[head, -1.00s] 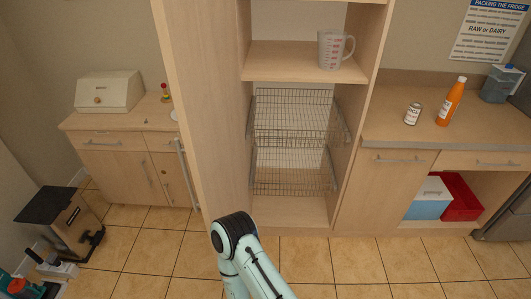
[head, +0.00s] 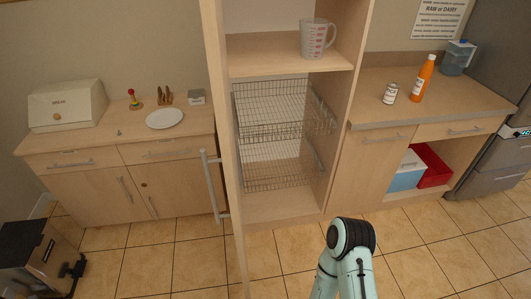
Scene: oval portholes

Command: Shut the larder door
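The larder is a tall pale wood cabinet in the middle of the head view, with wire baskets (head: 275,135) on show inside. Its larder door (head: 222,120) stands open at the left side of the cabinet, seen nearly edge-on. A long vertical grey handle (head: 212,185) is on the door's left-hand face. One of my arms, pale mint with a black joint, rises from the bottom edge right of centre, apart from the door. I cannot tell which arm it is. Neither gripper is in view.
A left counter (head: 95,142) holds a bread bin (head: 65,105) and a white plate (head: 165,119). A black bin (head: 35,255) stands on the floor at lower left. The right counter (head: 440,105) holds an orange bottle (head: 422,78) and a can (head: 390,93). Tiled floor in front is clear.

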